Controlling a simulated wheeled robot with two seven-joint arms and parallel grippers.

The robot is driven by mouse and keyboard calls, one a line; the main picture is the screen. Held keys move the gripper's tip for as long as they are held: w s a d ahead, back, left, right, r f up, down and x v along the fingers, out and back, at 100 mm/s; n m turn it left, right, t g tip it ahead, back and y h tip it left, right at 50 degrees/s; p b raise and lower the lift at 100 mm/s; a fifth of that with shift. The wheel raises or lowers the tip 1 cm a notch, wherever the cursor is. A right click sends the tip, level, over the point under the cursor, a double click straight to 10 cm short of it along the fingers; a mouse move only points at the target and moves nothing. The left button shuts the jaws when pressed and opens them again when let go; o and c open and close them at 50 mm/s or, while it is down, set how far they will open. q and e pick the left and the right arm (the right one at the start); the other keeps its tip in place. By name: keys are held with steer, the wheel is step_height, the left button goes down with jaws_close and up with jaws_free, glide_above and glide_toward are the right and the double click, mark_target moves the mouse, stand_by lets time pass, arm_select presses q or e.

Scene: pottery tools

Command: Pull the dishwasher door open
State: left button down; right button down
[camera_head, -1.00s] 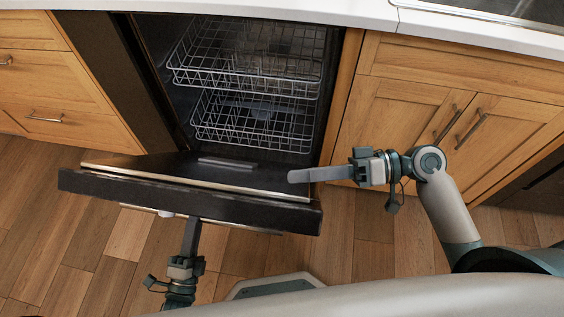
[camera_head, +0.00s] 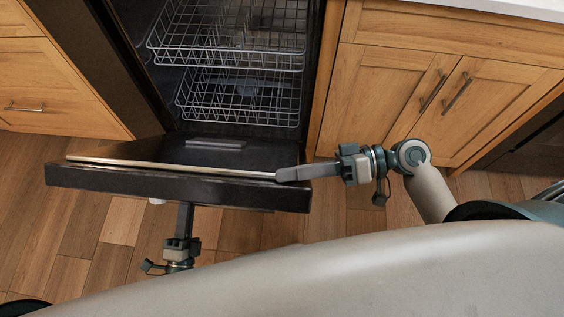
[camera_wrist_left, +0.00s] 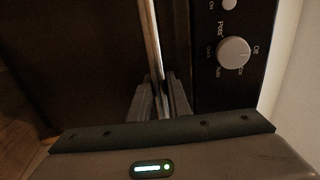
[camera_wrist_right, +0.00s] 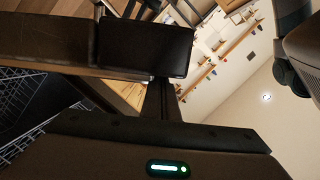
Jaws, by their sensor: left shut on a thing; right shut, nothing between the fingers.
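The black dishwasher door (camera_head: 170,186) is tilted down and open at the front of the dishwasher, its upper edge toward me. My left gripper (camera_head: 186,208) reaches up beneath that edge, its fingertips hidden by the door in the head view. In the left wrist view its fingers (camera_wrist_left: 162,90) are shut on a thin metal bar, the door handle (camera_wrist_left: 152,42), beside a panel with a knob. My right gripper (camera_head: 282,175) is shut and empty. Its fingers lie at the right end of the door's upper edge; they also show in the right wrist view (camera_wrist_right: 160,88).
Two wire racks, an upper (camera_head: 230,42) and a lower (camera_head: 240,98), sit inside the dishwasher. Wooden cabinets (camera_head: 395,95) with bar handles stand to the right, and wooden drawers (camera_head: 55,85) to the left. Bare wood floor (camera_head: 85,225) lies around the door.

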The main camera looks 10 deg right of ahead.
mark_target(291, 189)
arm_select(q)
steer(key=shift+w+d+r, duration=0.15)
steer(key=shift+w+r, duration=0.3)
steer(key=shift+r, duration=0.1)
arm_select(e)
steer(key=shift+s+a+f, duration=0.2)
steer(key=shift+s+f, duration=0.25)
steer(key=shift+s, duration=0.15)
steer(key=shift+s+a+f, duration=0.2)
steer(key=shift+s+f, duration=0.25)
steer(key=shift+s, duration=0.15)
steer(key=shift+f, duration=0.1)
arm_select(q)
steer(key=shift+r, duration=0.1)
steer(key=c, duration=1.7)
jaws_free()
steer(key=shift+o, duration=0.3)
steer(key=shift+s+f, duration=0.3)
steer(key=shift+s, duration=0.2)
arm_select(e)
steer(key=shift+w+r, duration=0.1)
steer(key=shift+r, duration=0.15)
arm_select(q)
steer(key=f+v, duration=0.1)
steer(key=v, duration=1.1)
steer(key=shift+a+f, duration=0.15)
steer(key=shift+a, duration=0.05)
